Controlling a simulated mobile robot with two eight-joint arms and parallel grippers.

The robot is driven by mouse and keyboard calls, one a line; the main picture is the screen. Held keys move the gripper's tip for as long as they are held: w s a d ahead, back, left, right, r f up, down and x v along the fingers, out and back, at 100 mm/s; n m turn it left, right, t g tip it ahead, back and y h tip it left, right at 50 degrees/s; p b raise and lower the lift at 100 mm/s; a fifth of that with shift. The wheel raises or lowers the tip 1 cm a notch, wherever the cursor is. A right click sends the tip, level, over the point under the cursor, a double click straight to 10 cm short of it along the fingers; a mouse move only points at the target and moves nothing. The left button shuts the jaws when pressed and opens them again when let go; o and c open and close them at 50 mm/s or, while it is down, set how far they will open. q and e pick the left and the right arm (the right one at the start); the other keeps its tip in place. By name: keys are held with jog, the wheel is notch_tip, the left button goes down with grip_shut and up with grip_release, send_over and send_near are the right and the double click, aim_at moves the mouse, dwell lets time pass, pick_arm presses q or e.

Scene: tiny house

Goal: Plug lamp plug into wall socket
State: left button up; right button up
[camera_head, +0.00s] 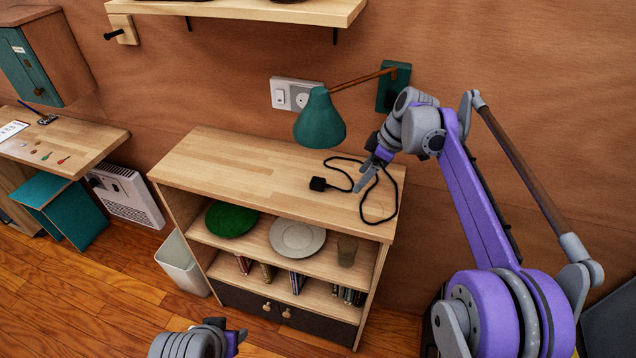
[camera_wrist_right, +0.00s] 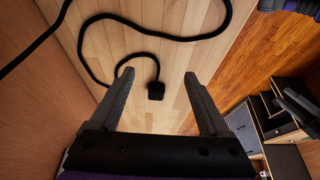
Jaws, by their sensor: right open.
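The black lamp plug (camera_head: 318,184) lies on the wooden shelf top, with its black cord (camera_head: 378,212) looping to the right. My right gripper (camera_head: 367,173) is open and empty above the shelf, to the right of the plug. In the right wrist view the plug (camera_wrist_right: 156,91) shows between the open fingers (camera_wrist_right: 158,75), apparently below them and not held. The white wall socket plate (camera_head: 297,95) is on the wall behind the shelf, with a switch at left and a round socket at right. My left gripper (camera_head: 240,340) shows only partly at the bottom edge; its jaws are unclear.
The green wall lamp (camera_head: 320,120) hangs partly in front of the socket plate. The shelf top (camera_head: 235,165) is clear to the left of the plug. A green plate (camera_head: 231,219), a pale plate (camera_head: 297,238) and a glass (camera_head: 347,251) stand on the level below. A wall shelf (camera_head: 250,10) is above.

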send_over(322, 181)
jog(key=s+d, duration=0.1)
jog(key=d, duration=0.3)
jog(key=shift+s+a+p, duration=0.1)
jog(key=shift+a+p, duration=0.15)
jog(key=shift+p, duration=0.1)
jog(key=shift+a, duration=0.25)
jog(key=shift+a+x, duration=0.2)
jog(key=shift+x, duration=2.4)
jog(key=shift+r, duration=0.1)
grip_shut()
